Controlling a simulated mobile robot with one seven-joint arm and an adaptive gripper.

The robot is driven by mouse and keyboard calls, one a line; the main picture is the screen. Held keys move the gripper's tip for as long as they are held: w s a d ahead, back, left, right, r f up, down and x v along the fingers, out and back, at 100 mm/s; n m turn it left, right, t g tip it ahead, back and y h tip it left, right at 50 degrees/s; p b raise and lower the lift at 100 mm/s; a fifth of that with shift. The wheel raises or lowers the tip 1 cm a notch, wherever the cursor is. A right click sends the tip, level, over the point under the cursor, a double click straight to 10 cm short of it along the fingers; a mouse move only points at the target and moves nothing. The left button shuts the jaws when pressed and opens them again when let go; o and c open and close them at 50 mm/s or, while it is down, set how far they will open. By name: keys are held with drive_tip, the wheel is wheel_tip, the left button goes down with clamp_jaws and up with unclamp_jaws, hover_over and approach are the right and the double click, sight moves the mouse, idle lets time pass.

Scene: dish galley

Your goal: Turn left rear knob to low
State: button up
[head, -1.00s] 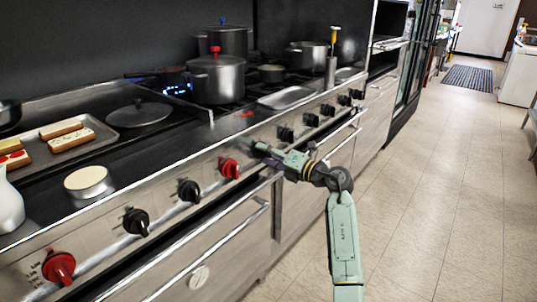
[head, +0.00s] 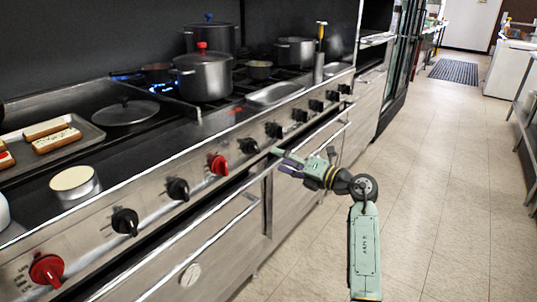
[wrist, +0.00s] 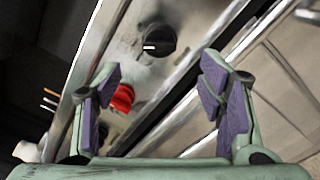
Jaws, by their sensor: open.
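A row of knobs runs along the stove's front panel. My gripper (head: 279,158) is open and empty, just out from the panel, close to the right of a black knob (head: 248,146). A red knob (head: 218,165) is further left. In the wrist view a black knob (wrist: 158,40) with a short white mark lies ahead, beyond the open fingers (wrist: 160,75). A red knob (wrist: 123,98) shows beside the left finger, partly hidden by it. No finger visibly touches a knob. I cannot read which knob is labelled left rear.
More black knobs (head: 299,115) continue to the right. A pot with a red lid handle (head: 203,75) stands on the burners, with a blue glow (head: 163,88) to its left. Oven handles (head: 215,235) stick out below the panel. The floor (head: 430,190) on the right is clear.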

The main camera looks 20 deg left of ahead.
drive_tip(key=shift+v, duration=1.2)
